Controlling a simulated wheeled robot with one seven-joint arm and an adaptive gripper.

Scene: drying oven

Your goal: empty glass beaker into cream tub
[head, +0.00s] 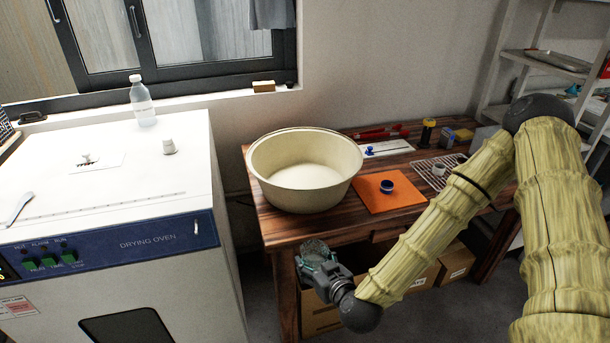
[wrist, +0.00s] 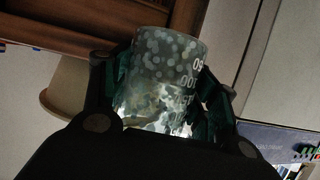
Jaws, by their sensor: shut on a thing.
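The cream tub (head: 280,168) stands on the left end of the wooden table, and its inside looks bare in the head view. My gripper (head: 314,262) is below and in front of the tub, off the table's front edge. It is shut on the glass beaker (head: 316,247). In the wrist view the beaker (wrist: 165,75) sits between both fingers, with white markings on its side and speckled contents. Part of the tub's outer wall (wrist: 68,95) shows at the left of the wrist view. The beaker's lower end is hidden by my gripper.
The drying oven (head: 160,240) stands left of the table, with a bottle (head: 143,102) on top. An orange mat (head: 402,191) with a small blue-rimmed dish (head: 386,186) lies right of the tub. A wire rack (head: 437,172) is farther right. Cardboard boxes (head: 455,262) sit under the table.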

